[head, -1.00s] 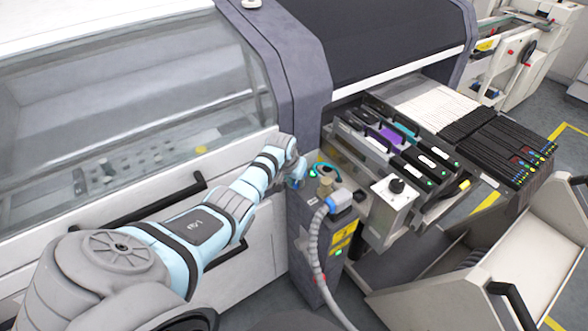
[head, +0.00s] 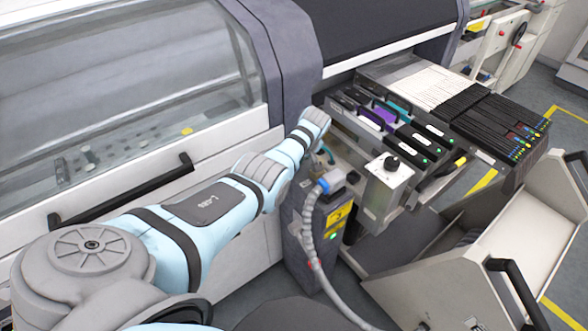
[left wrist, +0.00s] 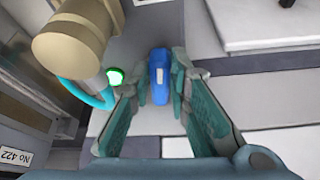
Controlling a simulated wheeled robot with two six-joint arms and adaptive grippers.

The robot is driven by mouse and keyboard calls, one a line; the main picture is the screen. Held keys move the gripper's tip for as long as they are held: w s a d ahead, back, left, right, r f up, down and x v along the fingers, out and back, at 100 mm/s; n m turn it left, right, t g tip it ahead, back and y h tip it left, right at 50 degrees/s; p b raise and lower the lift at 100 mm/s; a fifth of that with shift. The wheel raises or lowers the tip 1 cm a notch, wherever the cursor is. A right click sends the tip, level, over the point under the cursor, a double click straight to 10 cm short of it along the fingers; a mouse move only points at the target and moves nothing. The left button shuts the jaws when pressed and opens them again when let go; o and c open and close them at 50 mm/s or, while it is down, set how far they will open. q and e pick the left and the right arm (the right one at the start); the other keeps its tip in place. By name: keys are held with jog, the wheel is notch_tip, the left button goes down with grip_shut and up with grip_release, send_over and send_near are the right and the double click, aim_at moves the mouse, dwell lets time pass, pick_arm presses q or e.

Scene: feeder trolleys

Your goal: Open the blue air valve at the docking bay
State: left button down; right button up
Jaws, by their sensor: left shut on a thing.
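The blue valve handle (left wrist: 159,78) shows in the left wrist view between the two fingers of my left gripper (left wrist: 160,92). The fingers are shut on it. It lies lengthwise, pointing away from the palm. In the head view my left arm reaches to the docking post (head: 320,240), and its wrist hides the handle and fingers. My right gripper is in neither current view.
A brass cylinder (left wrist: 72,45) with a teal tube and a green light (left wrist: 115,76) sit close left of the fingers. A grey hose (head: 309,235) hangs from the post.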

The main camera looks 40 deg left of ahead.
pick_arm(q)
jog(key=shift+w+d+n+g+b, duration=0.1)
jog(key=shift+w+n+g+b, duration=0.1)
jog(key=shift+n+b, duration=0.45)
jog(key=shift+w+n+g+b, duration=0.1)
jog(key=shift+n+g+b, duration=0.2)
jog(key=shift+b, duration=0.5)
jog(key=c, duration=1.5)
grip_release()
jog(key=v, duration=1.2)
jog(key=shift+s+d, duration=0.1)
jog(key=shift+s, duration=0.05)
jog(key=shift+f, duration=0.1)
